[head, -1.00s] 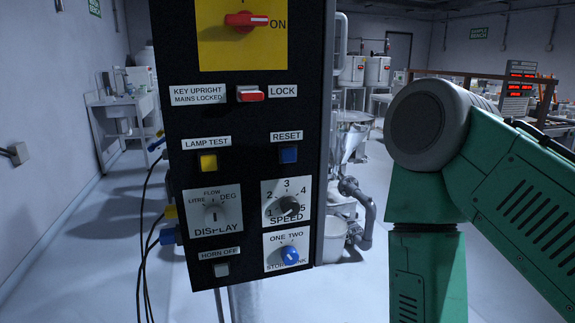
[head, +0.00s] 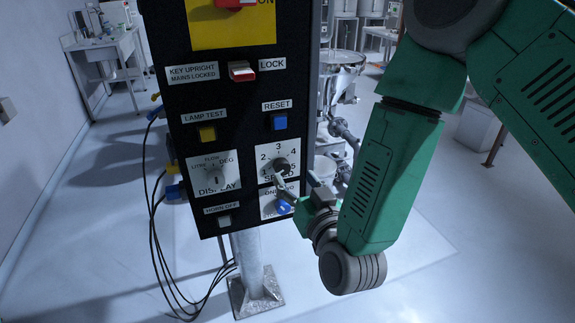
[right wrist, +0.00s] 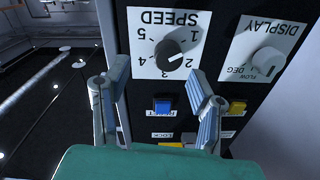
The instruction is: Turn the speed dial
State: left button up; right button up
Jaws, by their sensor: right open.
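The speed dial (head: 281,165) is a round black knob on a white plate numbered 1 to 5, low on the right side of the black panel. It shows upside down in the right wrist view (right wrist: 170,54); I cannot tell surely which number it points to. My right gripper (head: 299,181) is at the panel's lower right, just below and in front of the dial, and partly covers the SPEED label. In the right wrist view my right gripper (right wrist: 148,82) is open and empty, its fingers spread, with the dial beyond the gap between them. My left gripper is not in view.
The display dial (head: 215,175) is left of the speed dial, the blue reset button (head: 279,122) above, and the blue selector knob (head: 284,207) below, near my gripper. A red lock switch (head: 242,71) is higher up. Black cables (head: 152,230) hang at the panel's left.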

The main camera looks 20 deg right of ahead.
aim_at(283, 170)
jog(key=w, duration=0.1)
jog(key=w+a, duration=0.1)
jog(key=w, duration=0.1)
jog(key=w+a, duration=0.1)
jog(key=shift+w, duration=0.4)
jog(key=shift+d, duration=0.65)
jog(key=c, duration=1.1)
jog(key=shift+a, duration=0.4)
